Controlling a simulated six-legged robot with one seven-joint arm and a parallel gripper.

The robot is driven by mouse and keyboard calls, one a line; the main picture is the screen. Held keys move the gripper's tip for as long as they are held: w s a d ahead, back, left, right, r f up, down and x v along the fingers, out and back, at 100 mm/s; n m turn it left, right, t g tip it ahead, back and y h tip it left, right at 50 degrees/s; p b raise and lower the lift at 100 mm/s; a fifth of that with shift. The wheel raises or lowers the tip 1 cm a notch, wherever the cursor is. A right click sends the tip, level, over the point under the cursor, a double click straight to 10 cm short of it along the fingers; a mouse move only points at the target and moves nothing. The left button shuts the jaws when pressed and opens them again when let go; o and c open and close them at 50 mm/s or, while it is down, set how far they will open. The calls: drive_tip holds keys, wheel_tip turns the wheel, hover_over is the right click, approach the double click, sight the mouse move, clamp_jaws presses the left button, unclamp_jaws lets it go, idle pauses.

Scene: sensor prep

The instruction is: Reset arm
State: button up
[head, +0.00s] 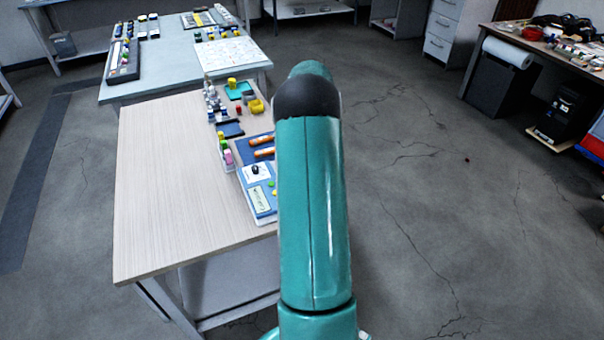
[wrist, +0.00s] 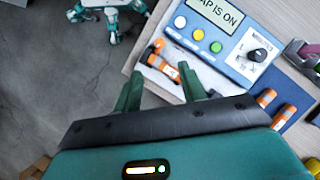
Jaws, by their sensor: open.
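My arm (head: 313,210) is teal with a black joint and rises through the middle of the head view, where it hides part of the table edge. My gripper (wrist: 162,92) shows in the wrist view with its two green fingers apart and nothing between them. Beyond the fingertips lies an orange and black item (wrist: 163,62) on a white surface. A blue panel (wrist: 228,40) with white, yellow and green buttons, a black knob and a display stands close by. The panel also shows in the head view (head: 262,199).
The wooden table (head: 165,190) has a clear left half. A second table (head: 150,90) is behind. Cracked floor (head: 430,200) lies open to the right, before a cluttered bench (head: 510,38).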

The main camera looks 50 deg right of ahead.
drive_tip(key=shift+v, duration=1.25)
drive_tip(key=w+a+r+n+t+h, duration=0.1)
drive_tip(key=a+r+n, duration=0.1)
drive_tip(key=a+r, duration=0.45)
drive_tip(key=w+a+r+n+h, duration=0.1)
drive_tip(key=w+a+r+n, duration=0.2)
drive_tip(key=a, duration=0.7)
drive_tip(key=a+r+n+t+h, duration=0.1)
drive_tip(key=a+r+n, duration=0.1)
drive_tip(key=a+r, duration=0.5)
drive_tip(key=s+a+n+t, duration=0.1)
drive_tip(key=s+a, duration=0.3)
drive_tip(key=a, duration=0.4)
drive_tip(key=s+a+n+t+h, duration=0.1)
drive_tip(key=s+a+n+t, duration=0.1)
drive_tip(key=s+a+n, duration=0.2)
drive_tip(key=s+a+n+t, duration=0.1)
drive_tip(key=s+a+n, duration=0.2)
drive_tip(key=a, duration=0.8)
drive_tip(key=shift+s+a+r+t, duration=0.25)
drive_tip(key=shift+s+a+t, duration=0.05)
drive_tip(key=shift+s, duration=0.8)
